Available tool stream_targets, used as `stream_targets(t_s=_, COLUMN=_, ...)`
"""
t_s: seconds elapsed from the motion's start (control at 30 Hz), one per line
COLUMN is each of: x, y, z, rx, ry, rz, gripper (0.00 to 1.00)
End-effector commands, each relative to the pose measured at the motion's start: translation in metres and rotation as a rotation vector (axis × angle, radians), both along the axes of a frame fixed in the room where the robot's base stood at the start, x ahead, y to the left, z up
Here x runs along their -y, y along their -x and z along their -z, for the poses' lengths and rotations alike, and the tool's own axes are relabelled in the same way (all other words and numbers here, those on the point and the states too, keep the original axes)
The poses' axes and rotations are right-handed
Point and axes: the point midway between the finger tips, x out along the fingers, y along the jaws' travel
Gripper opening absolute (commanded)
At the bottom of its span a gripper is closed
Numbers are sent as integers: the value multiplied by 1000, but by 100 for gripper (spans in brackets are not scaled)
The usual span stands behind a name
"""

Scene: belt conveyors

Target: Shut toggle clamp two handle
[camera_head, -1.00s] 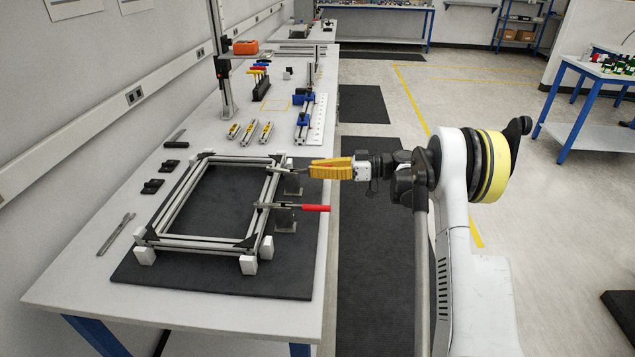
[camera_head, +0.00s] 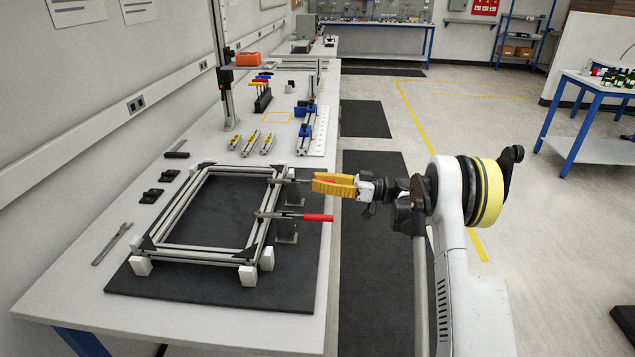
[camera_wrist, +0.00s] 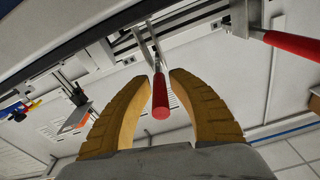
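Two toggle clamps stand along the right side of the aluminium frame (camera_head: 205,253). The near clamp (camera_head: 286,229) has a red handle (camera_head: 318,218) pointing right, roughly level; I take the handle at the right of the wrist view (camera_wrist: 292,45) to be the same one. My gripper (camera_head: 315,183) is at the far clamp (camera_head: 295,194) and mostly hides its handle in the head view. In the wrist view my gripper (camera_wrist: 164,76) is open, with yellow fingers on either side of the red handle (camera_wrist: 160,97) and visible gaps. Which clamp is number two cannot be told.
The frame rests on white blocks on a black mat (camera_head: 215,293) on the white table. Black brackets (camera_head: 152,194) and a metal tool (camera_head: 112,243) lie to its left. Yellow parts and a blue fixture (camera_head: 304,128) stand behind.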

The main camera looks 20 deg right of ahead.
Motion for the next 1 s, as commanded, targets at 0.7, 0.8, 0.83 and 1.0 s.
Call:
stream_targets(t_s=0.7, x=61, y=26, z=6, rx=1, ry=0, rz=3, gripper=37)
stream_targets(t_s=0.8, x=80, y=34, z=8, rx=1, ry=0, rz=2, gripper=37)
stream_targets(t_s=0.83, x=85, y=36, z=9, rx=1, ry=0, rz=2, gripper=37)
stream_targets(t_s=1.0, x=105, y=45, z=11, rx=0, ry=-1, rz=1, gripper=37)
